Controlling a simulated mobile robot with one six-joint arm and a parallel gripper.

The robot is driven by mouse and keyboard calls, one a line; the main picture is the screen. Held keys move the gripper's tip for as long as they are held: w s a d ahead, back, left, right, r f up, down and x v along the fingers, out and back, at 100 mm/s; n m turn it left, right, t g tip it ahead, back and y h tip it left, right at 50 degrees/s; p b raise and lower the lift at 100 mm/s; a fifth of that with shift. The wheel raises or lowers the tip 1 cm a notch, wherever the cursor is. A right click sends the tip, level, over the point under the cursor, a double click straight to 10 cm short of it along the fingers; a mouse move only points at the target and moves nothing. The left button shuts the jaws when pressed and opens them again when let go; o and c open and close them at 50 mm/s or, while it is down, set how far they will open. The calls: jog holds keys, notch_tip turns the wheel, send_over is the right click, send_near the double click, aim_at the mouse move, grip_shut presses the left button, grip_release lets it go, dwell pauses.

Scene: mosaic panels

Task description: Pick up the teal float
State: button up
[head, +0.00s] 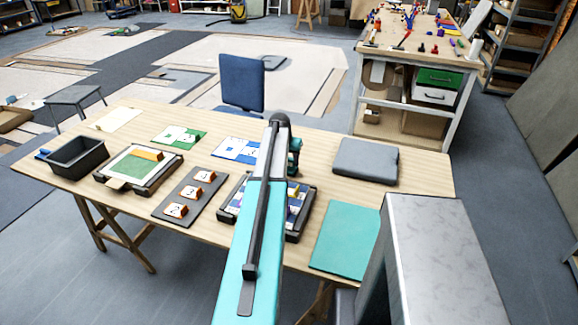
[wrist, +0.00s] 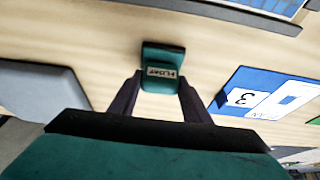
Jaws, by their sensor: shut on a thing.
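The teal float (wrist: 163,68) is a small dark teal block with a pale label reading "FLOAT". It shows upside down in the wrist view, at the middle top. My gripper (wrist: 160,90) is shut on it, with one dark finger on each side. The bare wooden table (wrist: 110,45) lies behind it. I cannot tell whether the float touches the table or hangs just above it. In the head view my arm reaches over the table's middle and hides most of the gripper; the float cannot be made out there.
A grey pad (head: 366,160) lies to the right of the gripper, and a blue-and-white card (head: 236,151) to the left. A dark-framed tray (head: 293,236) is nearer, partly behind my arm. A teal mat (head: 345,238), a plate with three blocks (head: 165,208) and a dark bin (head: 78,160) share the table.

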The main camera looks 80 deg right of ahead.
jog(key=shift+r, duration=0.1)
jog(key=shift+r+b, duration=1.45)
jog(key=shift+r, duration=3.5)
